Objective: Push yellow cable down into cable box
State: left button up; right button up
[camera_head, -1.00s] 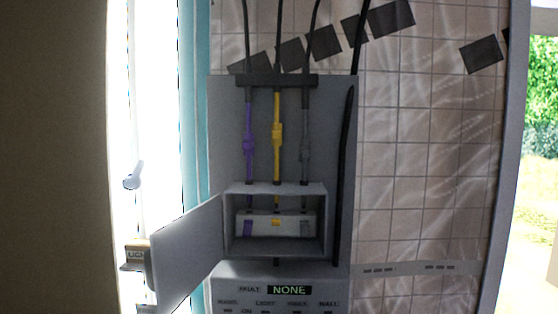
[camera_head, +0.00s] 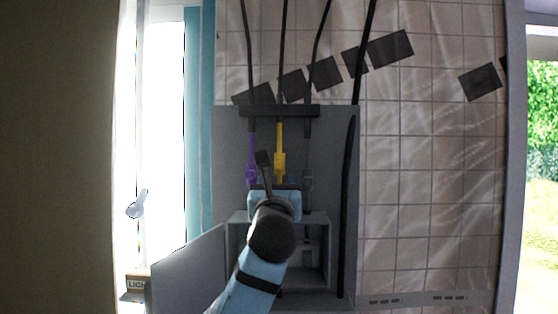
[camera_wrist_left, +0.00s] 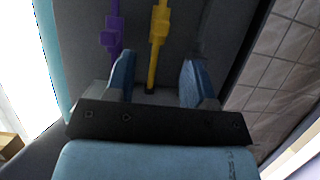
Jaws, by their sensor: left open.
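The yellow cable (camera_head: 279,140) hangs from the dark bar on the grey panel, with a thicker connector partway down. In the left wrist view the yellow cable (camera_wrist_left: 158,40) runs down between the two blue fingers. My left gripper (camera_head: 275,180) is in front of the panel, over the top of the cable box (camera_head: 322,232). In the left wrist view the gripper (camera_wrist_left: 155,78) is open, with a finger on each side of the cable and visible gaps to both. My arm hides the cable's lower end and much of the box inside. My right gripper is not in view.
A purple cable (camera_head: 251,150) hangs left of the yellow one, and a grey cable (camera_head: 307,178) hangs right of it. The box's open door (camera_head: 190,268) swings out to the left. A black cable (camera_head: 348,200) runs along the panel's right side. Tiled wall lies to the right.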

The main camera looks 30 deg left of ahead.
aim_at(279, 160)
pick_arm(q)
jog(key=p+x, duration=0.3)
jog(key=x, duration=0.8)
jog(key=shift+w+a, duration=0.1)
jog(key=shift+w, duration=0.3)
jog(key=shift+a, duration=0.1)
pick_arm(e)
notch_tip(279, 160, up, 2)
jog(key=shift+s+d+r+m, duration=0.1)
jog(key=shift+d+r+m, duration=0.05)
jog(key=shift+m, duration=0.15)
pick_arm(q)
grip_shut()
notch_tip(279, 160, down, 4)
jog(key=shift+r+b, duration=0.15)
jog(key=shift+b, duration=0.2)
jog(key=shift+f, duration=0.3)
jog(key=shift+w+f, duration=0.15)
jog(key=shift+f, duration=0.05)
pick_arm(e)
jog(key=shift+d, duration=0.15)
